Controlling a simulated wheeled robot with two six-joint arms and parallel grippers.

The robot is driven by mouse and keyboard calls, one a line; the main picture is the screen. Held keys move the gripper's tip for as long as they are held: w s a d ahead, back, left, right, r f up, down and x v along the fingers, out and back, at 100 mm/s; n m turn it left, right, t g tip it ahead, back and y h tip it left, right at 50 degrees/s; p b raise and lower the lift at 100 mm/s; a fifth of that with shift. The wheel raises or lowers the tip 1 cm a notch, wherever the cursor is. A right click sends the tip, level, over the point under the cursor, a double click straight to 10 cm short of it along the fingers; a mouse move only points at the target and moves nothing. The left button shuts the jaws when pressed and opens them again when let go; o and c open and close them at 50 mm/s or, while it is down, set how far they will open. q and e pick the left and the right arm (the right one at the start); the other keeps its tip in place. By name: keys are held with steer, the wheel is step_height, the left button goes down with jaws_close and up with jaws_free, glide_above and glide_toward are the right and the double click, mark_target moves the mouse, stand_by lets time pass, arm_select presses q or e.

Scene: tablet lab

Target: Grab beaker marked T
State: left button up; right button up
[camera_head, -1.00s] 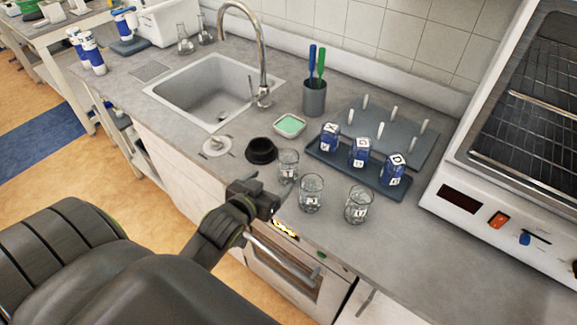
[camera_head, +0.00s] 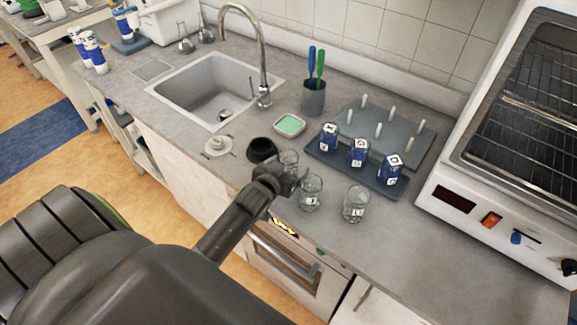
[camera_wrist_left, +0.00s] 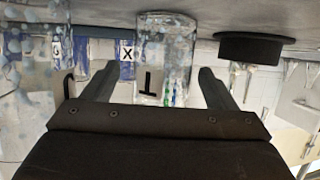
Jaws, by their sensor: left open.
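The clear glass beaker marked T (camera_wrist_left: 165,60) appears upside down in the left wrist view, between the two dark fingers of my left gripper (camera_wrist_left: 158,76). The fingers are open, one on each side of it. In the head view my left gripper (camera_head: 290,182) is at the leftmost of three glass beakers. That beaker (camera_head: 289,158) is partly hidden behind the gripper, with only its upper part showing. The middle beaker (camera_head: 311,193) stands just right of the gripper, and the right beaker (camera_head: 356,204) stands farther right. My right gripper is not in view.
A black round dish (camera_head: 261,150) sits close left of the gripper. A dark tray (camera_head: 345,171) with blue-labelled bottles lies behind the beakers. A green-filled dish (camera_head: 290,125), pen cup (camera_head: 314,98) and sink (camera_head: 190,88) are farther back. Counter in front of the right beaker is clear.

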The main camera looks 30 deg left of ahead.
arm_select(q)
steer(key=shift+w+f, duration=0.2)
steer(key=shift+w, duration=0.25)
steer(key=shift+c, duration=0.2)
steer(key=c, duration=1)
steer(key=shift+r, duration=0.1)
steer(key=shift+c, duration=0.2)
